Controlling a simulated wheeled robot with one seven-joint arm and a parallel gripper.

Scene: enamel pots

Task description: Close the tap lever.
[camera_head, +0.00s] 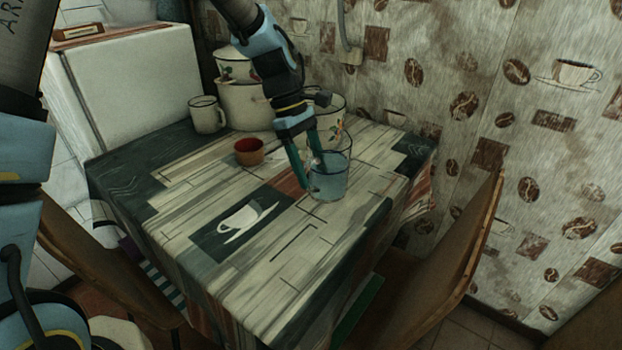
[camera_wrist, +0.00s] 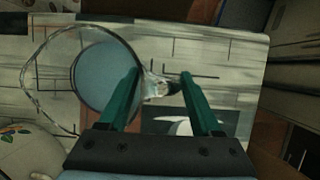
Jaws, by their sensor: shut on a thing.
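A clear glass vessel with pale blue contents (camera_head: 331,182) stands upright on the table; its round blue inside (camera_wrist: 92,72) shows from above in the wrist view. A small metallic tap with a dark lever (camera_wrist: 171,88) juts from its side, between my fingers. My gripper (camera_head: 312,174) reaches down at the vessel's left side, and its two green fingers (camera_wrist: 160,75) are shut on the tap lever with a gap between their tips. In the head view the fingers hide the tap. The lever's exact angle cannot be told.
A reddish-brown bowl (camera_head: 249,156), a cream mug (camera_head: 207,115) and large enamel pots (camera_head: 243,106) stand further back on the table. A chair (camera_head: 455,270) is at the right edge. The table's front (camera_head: 265,285) is clear.

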